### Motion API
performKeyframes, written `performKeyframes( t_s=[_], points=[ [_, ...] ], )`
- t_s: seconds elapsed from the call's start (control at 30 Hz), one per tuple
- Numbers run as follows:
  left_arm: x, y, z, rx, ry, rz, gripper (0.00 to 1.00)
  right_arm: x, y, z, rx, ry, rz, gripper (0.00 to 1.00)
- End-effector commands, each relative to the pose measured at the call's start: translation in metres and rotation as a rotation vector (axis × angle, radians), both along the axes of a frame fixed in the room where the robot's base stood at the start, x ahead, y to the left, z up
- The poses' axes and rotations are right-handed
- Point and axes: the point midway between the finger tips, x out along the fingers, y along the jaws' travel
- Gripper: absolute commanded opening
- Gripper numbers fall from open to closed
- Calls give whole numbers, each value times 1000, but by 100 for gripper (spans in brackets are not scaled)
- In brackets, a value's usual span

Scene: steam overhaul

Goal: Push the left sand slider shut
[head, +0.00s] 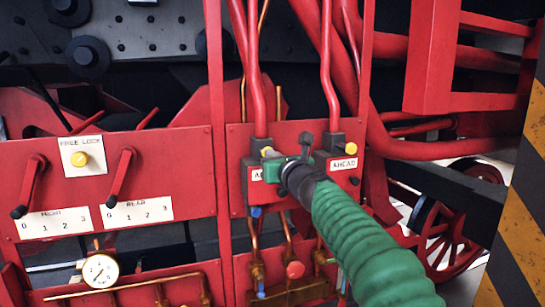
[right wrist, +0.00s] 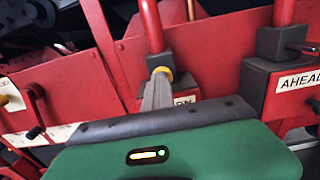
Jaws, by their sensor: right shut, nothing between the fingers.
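The left sand slider is a dark box (head: 249,180) on the red panel, below a red pipe, with its white label partly hidden by my right gripper. In the right wrist view the box (right wrist: 157,62) has a yellow knob (right wrist: 163,72) at its front. My right gripper (head: 268,154) is shut and empty, reaching in from the lower right. In the right wrist view its grey fingertips (right wrist: 159,78) are at the yellow knob and overlap it; I cannot tell whether they touch. How far the slider stands out is hidden. My left gripper is not in view.
To the right is a similar dark box (head: 338,163) labelled AHEAD, with a yellow knob (head: 351,149). Left are a FREE LOCK plate (head: 83,160), two red levers and a gauge (head: 101,270). Red pipes rise above the boxes. A striped post (head: 518,230) stands at right.

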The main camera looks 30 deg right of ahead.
Motion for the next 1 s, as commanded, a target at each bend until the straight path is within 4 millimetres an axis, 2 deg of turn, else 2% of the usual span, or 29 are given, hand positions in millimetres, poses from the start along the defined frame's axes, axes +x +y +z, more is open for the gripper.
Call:
performKeyframes(
  t_s=[0.83, 0.87, 1.0],
  points=[
    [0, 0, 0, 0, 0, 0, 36, -1, -3, 1, -1, -1, -7, 0],
    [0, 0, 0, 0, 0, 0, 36, -1, -3, 1, -1, -1, -7, 2],
    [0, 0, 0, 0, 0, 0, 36, -1, -3, 1, -1, -2, -8, 20]
  ],
)
